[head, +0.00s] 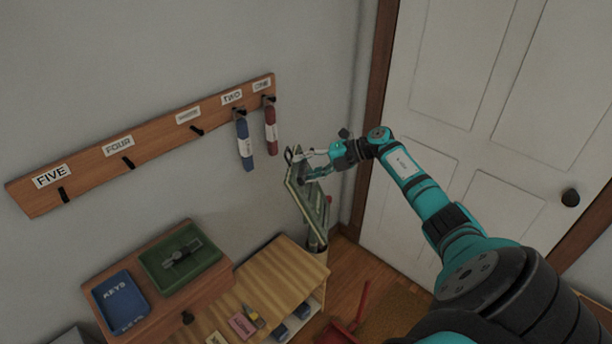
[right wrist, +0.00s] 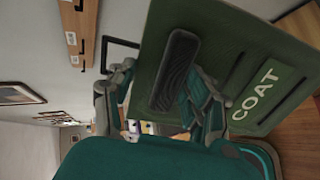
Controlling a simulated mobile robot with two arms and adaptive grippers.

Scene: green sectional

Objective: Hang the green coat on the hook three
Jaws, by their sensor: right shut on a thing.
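The green coat (head: 311,207) is a flat green panel with a dark loop at its top. In the right wrist view the coat (right wrist: 200,55) shows a COAT label and a dark ridged grip. My right gripper (head: 308,164) is shut on it near its top, in the air right of the rail. Hook three (head: 196,131) is a bare dark peg on the wooden rail (head: 152,141); its label is blurred. The coat is apart from the rail. My left gripper is not in view.
A blue item (head: 244,142) hangs at hook two and a red item (head: 271,132) at hook one, between the coat and hook three. Hooks four and five are bare. Below stand a cabinet with a blue KEYS tray (head: 121,301) and a green tray (head: 180,259), and a wooden bench (head: 283,271).

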